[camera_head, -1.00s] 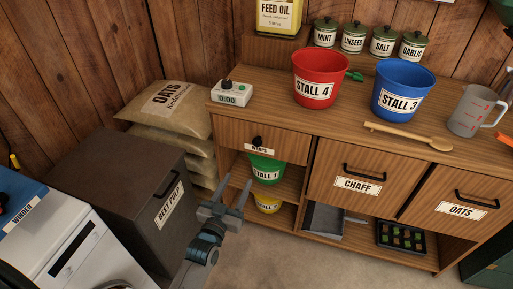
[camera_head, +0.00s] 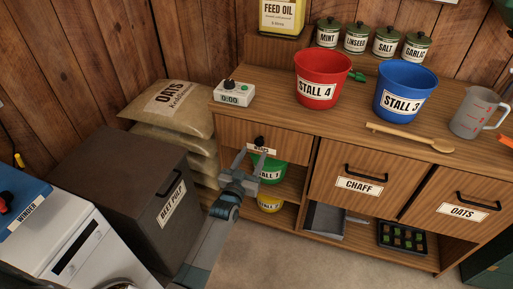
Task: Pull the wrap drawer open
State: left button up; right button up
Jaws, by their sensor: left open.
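The wrap drawer (camera_head: 285,145) is the small wooden drawer at the upper left of the cabinet, below the timer. It looks shut. Its dark knob (camera_head: 259,141) sits above a white label that is now partly covered. My left gripper (camera_head: 252,158) is open and empty. Its fingertips point up at the drawer front, just below the knob and over the label in the picture. I cannot tell whether they touch the drawer. My right gripper is not in view.
Below the drawer, open shelves hold a green Stall 1 bucket (camera_head: 272,170) and a yellow bucket (camera_head: 270,203), partly hidden by my gripper. The dark beet pulp bin (camera_head: 120,180) stands left of my arm. Chaff (camera_head: 355,172) and oats (camera_head: 458,200) drawers are to the right.

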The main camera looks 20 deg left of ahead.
aim_at(259, 144)
pick_arm(q)
jog(key=w, duration=0.3)
jog(key=shift+w, duration=0.3)
jog(key=shift+w+d, duration=0.1)
jog(key=shift+w, duration=0.3)
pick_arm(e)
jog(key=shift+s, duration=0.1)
